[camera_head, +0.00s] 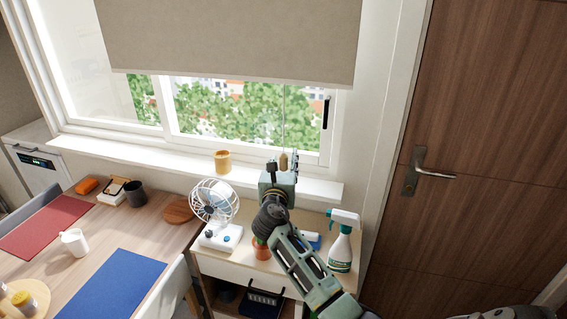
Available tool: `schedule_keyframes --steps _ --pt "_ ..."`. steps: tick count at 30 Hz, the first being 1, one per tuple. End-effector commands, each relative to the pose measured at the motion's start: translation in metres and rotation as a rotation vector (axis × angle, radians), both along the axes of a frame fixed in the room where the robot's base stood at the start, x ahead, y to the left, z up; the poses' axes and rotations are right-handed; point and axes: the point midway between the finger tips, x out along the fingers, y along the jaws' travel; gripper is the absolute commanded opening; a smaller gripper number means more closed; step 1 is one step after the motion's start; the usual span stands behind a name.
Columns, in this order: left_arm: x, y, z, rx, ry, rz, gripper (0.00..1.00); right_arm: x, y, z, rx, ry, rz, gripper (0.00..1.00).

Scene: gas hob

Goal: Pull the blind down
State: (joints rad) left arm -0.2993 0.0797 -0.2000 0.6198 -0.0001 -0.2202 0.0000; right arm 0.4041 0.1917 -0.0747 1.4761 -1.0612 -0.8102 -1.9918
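The beige blind (232,35) hangs over the upper part of the window, its straight lower edge above the glass that shows trees. A thin cord (284,115) runs down from the blind's right part to a small brown pull knob (283,160). My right gripper (282,165) reaches up in front of the window sill, its fingers apart on either side of the knob. No clear contact between fingers and knob shows. My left gripper is out of view.
A small side table (208,263) below the sill holds a white fan (214,205), a spray bottle (342,245) and a terracotta pot (261,248) close to my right arm. A brown cup (222,161) stands on the sill (120,152). A wooden door (490,130) is at right.

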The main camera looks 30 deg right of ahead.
Motion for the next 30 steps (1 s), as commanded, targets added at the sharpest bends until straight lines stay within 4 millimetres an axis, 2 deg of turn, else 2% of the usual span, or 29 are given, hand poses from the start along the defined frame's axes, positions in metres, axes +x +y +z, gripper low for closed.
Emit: schedule_keyframes --steps 6,19,30 --pt "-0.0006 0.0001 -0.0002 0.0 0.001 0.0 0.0 0.0002 -0.0003 0.0001 0.001 -0.001 0.0 0.39" --pt "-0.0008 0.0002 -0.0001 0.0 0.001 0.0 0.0 -0.0001 0.0001 -0.0001 0.001 -0.001 0.0 0.01" --pt "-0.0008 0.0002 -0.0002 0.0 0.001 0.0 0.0 -0.0001 0.0002 -0.0003 0.001 -0.001 0.0 0.0"
